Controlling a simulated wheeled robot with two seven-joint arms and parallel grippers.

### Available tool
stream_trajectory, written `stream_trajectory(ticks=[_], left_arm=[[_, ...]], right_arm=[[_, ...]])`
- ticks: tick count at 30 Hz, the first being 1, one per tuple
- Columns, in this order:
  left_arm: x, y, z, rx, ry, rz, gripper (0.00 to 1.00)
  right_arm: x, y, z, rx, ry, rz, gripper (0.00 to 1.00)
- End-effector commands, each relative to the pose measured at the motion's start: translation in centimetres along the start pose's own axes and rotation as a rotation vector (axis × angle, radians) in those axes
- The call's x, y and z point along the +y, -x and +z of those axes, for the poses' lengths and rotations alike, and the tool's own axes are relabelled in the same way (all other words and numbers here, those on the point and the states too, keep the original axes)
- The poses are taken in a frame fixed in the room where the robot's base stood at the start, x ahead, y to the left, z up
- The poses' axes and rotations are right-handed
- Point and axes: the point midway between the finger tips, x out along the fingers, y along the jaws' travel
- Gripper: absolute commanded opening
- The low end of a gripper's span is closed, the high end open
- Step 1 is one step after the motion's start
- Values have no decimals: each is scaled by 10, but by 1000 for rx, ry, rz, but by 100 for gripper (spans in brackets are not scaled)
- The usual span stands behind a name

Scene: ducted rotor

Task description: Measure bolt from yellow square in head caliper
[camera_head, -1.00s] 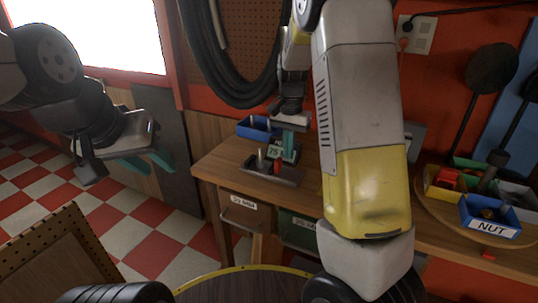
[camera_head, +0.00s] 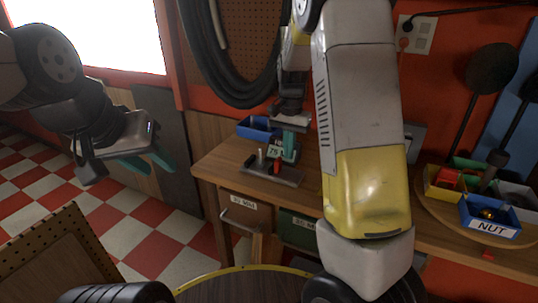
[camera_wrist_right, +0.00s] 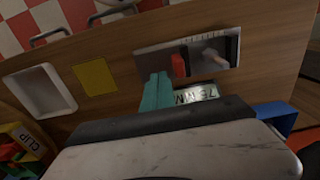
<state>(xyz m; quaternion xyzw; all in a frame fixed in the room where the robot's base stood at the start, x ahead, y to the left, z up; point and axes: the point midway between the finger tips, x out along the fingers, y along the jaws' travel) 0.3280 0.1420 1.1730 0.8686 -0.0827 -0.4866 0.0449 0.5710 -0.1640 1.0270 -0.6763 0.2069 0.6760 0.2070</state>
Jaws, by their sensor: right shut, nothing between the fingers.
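The caliper (camera_head: 285,179) is a dark grey plate on the wooden bench, also seen in the right wrist view (camera_wrist_right: 155,62). A grey bolt (camera_wrist_right: 213,58) stands on it between the red jaw (camera_wrist_right: 178,65) and a dark jaw (camera_wrist_right: 232,47), with a gap to the red jaw. The display (camera_wrist_right: 197,92) reads about 75 MM. The yellow square (camera_wrist_right: 95,77) on the bench is bare. My right gripper (camera_wrist_right: 157,92) is shut and empty, its teal fingers together beside the display and short of the red jaw. My left gripper (camera_head: 148,162) is open and empty, left of the bench.
A white tray (camera_wrist_right: 38,90) lies beside the yellow square. A blue bin (camera_head: 257,129) stands behind the caliper. On the right, a round board (camera_head: 432,206) carries several bins, including the blue NUT bin (camera_head: 490,217). My right arm hides the bench's middle.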

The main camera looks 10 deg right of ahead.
Motion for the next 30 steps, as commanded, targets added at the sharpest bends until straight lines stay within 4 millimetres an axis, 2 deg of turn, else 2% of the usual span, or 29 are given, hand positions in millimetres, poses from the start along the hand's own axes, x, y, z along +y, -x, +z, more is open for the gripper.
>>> stream_trajectory(ticks=[30], left_arm=[[0, 0, 0, 0, 0, 0, 36]], right_arm=[[0, -51, 0, -2, 0, 1, 0]])
